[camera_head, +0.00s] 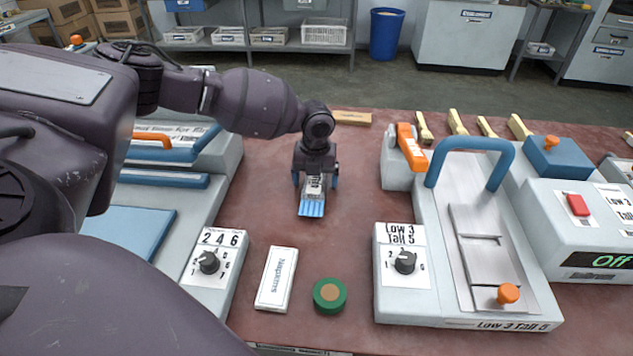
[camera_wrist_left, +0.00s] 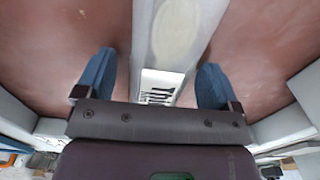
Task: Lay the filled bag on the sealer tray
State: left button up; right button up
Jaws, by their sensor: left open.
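The bag (camera_head: 311,207), whitish with a printed label and blue stripes at its near end, lies on the red-brown table near the middle. In the left wrist view the bag (camera_wrist_left: 172,70) shows a pale oval, like a spoon bowl, and printed text. My left gripper (camera_head: 315,181) is over the bag's far part, pointing down. Its blue fingers (camera_wrist_left: 156,85) are apart, one on each side of the bag. Contact is hard to judge. A flat blue tray (camera_head: 135,225), apparently the sealer tray, is on the left machine, partly hidden by my arm. My right gripper is not seen.
A napkins box (camera_head: 277,279) and a green round object (camera_head: 329,295) stand at the front. A press with a blue handle (camera_head: 470,146) and a dial box (camera_head: 403,270) is to the right. The left dial (camera_head: 209,262) borders the tray. The table around the bag is clear.

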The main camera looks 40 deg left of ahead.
pick_arm(q)
jog(key=c, duration=1.1)
jog(key=shift+r, duration=0.1)
